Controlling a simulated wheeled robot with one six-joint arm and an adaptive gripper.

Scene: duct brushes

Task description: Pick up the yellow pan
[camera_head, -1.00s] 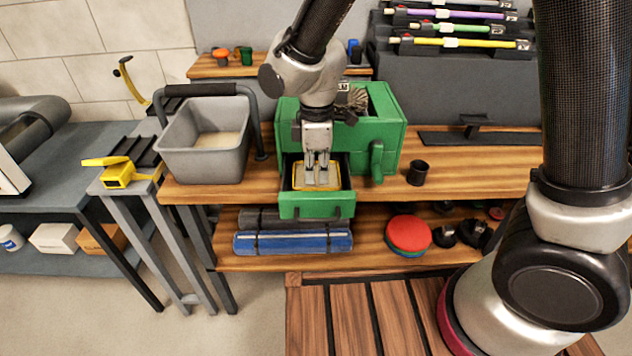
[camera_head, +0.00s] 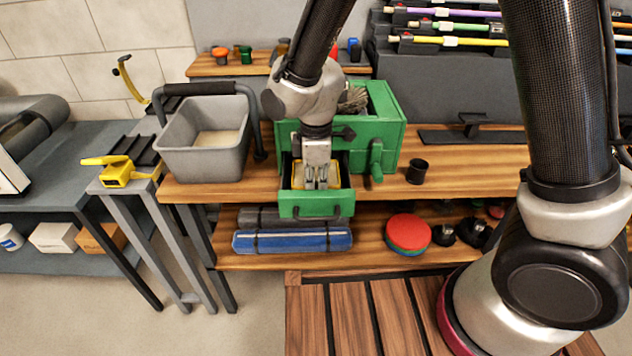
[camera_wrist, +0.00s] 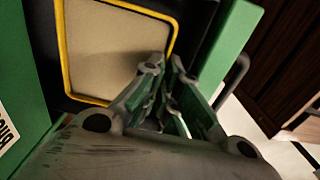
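The yellow pan (camera_head: 330,167) lies inside the pulled-out drawer (camera_head: 317,206) of the green box. It shows as a tray with a yellow rim and a beige inside. In the wrist view the pan (camera_wrist: 115,50) fills the upper left. My gripper (camera_head: 317,184) points down into the drawer near the pan's front part. In the wrist view my fingertips (camera_wrist: 164,66) are at the pan's rim, close to the green drawer wall (camera_wrist: 228,55). A narrow gap shows between the fingers. I cannot tell whether they press on the rim, as the contact is hidden.
The green box (camera_head: 385,125) stands on a wooden bench, with a grey bucket (camera_head: 205,165) to its left and a black cup (camera_head: 417,171) to its right. A blue roll (camera_head: 292,241) and red disc (camera_head: 408,232) lie on the shelf below. A yellow tool (camera_head: 117,172) sits far left.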

